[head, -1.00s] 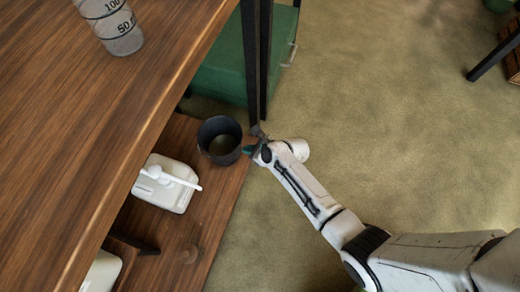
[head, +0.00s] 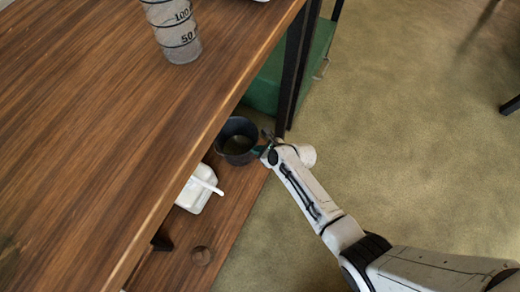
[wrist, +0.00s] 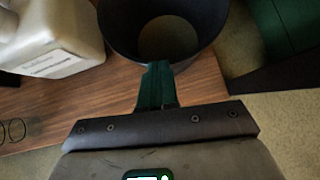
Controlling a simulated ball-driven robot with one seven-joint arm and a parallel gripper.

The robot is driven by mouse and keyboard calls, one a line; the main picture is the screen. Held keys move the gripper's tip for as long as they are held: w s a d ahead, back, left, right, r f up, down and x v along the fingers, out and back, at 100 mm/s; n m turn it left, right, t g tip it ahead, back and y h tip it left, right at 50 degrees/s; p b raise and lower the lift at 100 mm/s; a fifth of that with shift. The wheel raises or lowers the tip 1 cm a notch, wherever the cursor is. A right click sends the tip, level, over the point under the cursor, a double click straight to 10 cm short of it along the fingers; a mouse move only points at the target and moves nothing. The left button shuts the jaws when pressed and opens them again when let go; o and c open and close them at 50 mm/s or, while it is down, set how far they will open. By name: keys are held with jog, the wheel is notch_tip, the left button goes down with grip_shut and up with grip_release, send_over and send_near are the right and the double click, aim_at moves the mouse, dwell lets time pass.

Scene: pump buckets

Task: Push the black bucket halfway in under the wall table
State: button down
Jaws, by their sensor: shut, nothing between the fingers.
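The black bucket (head: 238,157) stands upright on the low wooden board (head: 229,194), close beside the edge of the wall table's brown top (head: 120,130) in the head view. Its open mouth shows, and I cannot tell how far it is in under the top. In the wrist view the bucket (wrist: 120,32) is at the upper middle, cut off by the frame. My gripper (head: 266,148) is at the bucket's right side. In the wrist view its green fingers (wrist: 157,80) are together and empty, with their tips at the bucket's near wall. They seem to touch it.
A white container (head: 193,197) stands on the board left of the bucket, partly hidden by the tabletop. A dark table leg (head: 296,70) rises just beyond the bucket, with a green box (head: 266,90) behind it. A graduated beaker (head: 178,40) stands on the tabletop. Open floor (head: 420,140) lies right.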

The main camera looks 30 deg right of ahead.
jog(key=w+a, duration=0.3)
jog(key=w, duration=0.3)
jog(key=shift+a, duration=0.3)
jog(key=s, duration=0.1)
jog(key=s+d+p, duration=0.1)
jog(key=s+d+r+p, duration=0.1)
jog(key=shift+s+d, duration=0.1)
jog(key=shift+s, duration=0.3)
jog(key=p+v, duration=0.6)
jog(key=v, duration=0.3)
jog(key=shift+f, duration=0.1)
